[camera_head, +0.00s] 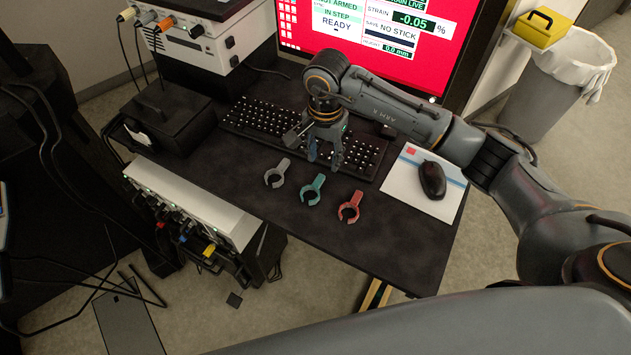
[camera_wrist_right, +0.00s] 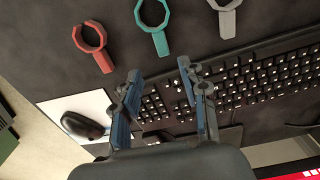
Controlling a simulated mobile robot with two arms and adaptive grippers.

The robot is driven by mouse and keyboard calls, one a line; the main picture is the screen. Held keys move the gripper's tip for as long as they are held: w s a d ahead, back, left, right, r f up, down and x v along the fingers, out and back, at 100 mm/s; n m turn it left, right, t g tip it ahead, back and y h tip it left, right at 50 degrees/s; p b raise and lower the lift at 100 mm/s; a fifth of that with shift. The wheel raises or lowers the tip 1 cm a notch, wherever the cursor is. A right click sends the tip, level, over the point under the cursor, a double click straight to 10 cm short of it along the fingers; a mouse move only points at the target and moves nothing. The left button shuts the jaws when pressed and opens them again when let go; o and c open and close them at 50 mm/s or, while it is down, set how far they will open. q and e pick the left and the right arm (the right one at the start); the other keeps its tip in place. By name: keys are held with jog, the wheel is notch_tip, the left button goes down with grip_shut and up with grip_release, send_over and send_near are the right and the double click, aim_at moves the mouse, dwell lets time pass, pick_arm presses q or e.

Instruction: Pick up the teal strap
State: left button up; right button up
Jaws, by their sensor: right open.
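The teal strap (camera_head: 312,189) lies on the dark desk between a grey strap (camera_head: 277,173) and a red strap (camera_head: 350,206). Each is a ring with a short tab. In the right wrist view the teal strap (camera_wrist_right: 154,24) is at the top middle, partly cut off by the frame edge. My right gripper (camera_head: 324,163) is open and empty above the keyboard's front edge, apart from the teal strap and on the monitor side of it. Its fingers also show in the right wrist view (camera_wrist_right: 160,80). My left gripper is not in view.
A black keyboard (camera_head: 236,120) lies below my right gripper. A black mouse (camera_head: 432,180) rests on a white and blue pad (camera_head: 405,190) to the right. A red-screened monitor (camera_head: 300,40) stands behind. The desk in front of the straps is clear.

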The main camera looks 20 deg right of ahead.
aim_at(321, 176)
jog(key=shift+w+f, duration=0.1)
jog(key=shift+f, duration=0.95)
jog(key=f, duration=0.1)
jog(key=f+p, duration=0.1)
jog(key=f, duration=0.1)
jog(key=shift+a+f+p, duration=0.3)
jog(key=shift+p, duration=0.05)
jog(key=shift+f, duration=0.55)
jog(key=c, duration=0.8)
